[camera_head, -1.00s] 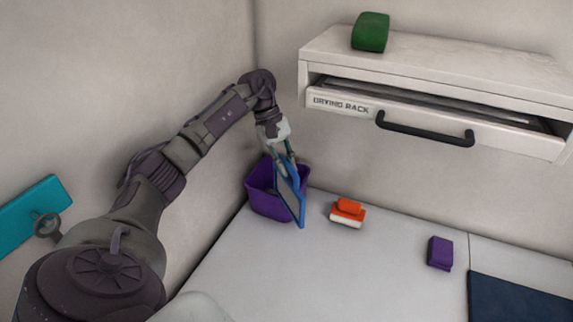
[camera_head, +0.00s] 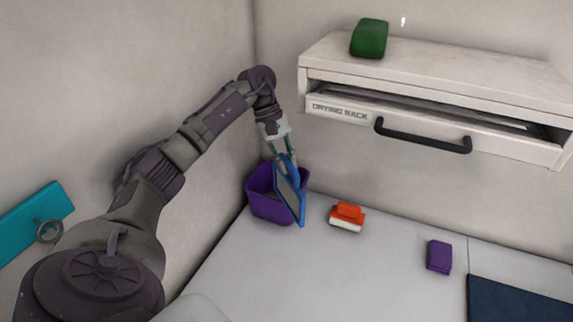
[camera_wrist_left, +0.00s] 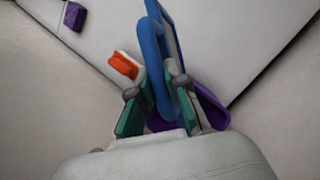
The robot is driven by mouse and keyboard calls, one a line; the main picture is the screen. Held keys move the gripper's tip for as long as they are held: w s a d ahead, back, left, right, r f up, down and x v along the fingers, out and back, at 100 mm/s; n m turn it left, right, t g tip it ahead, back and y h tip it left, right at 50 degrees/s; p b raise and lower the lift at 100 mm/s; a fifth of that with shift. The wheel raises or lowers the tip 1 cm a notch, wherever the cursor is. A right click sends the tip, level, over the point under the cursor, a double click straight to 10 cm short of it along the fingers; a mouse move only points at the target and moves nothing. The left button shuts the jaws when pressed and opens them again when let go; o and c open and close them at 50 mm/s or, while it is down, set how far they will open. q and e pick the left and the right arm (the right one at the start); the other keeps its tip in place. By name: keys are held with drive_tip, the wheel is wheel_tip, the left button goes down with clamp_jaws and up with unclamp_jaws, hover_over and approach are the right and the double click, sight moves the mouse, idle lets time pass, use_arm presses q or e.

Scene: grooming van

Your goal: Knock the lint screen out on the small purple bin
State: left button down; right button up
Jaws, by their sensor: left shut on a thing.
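The lint screen (camera_head: 288,192) is a flat grey mesh panel in a blue frame. My left gripper (camera_head: 284,158) is shut on its blue handle. In the left wrist view the blue handle (camera_wrist_left: 153,60) stands between the fingers of my left gripper (camera_wrist_left: 161,92). The small purple bin (camera_head: 265,208) stands in the back left corner of the counter. The screen hangs tilted in front of the bin's right side and hides part of it. I cannot tell whether they touch. The bin (camera_wrist_left: 213,112) shows partly behind the fingers in the left wrist view. My right gripper is not in view.
An orange and white brush (camera_head: 347,217) sits right of the bin. A purple block (camera_head: 439,256) and a dark blue mat (camera_head: 520,300) lie farther right. The drying rack drawer (camera_head: 430,137) is slightly open above, with a green object (camera_head: 369,38) on top. The counter's middle is clear.

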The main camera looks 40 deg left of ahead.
use_arm(q)
drive_tip(key=shift+r+p, duration=0.8)
drive_tip(key=shift+r, duration=1.1)
drive_tip(key=shift+f, duration=0.1)
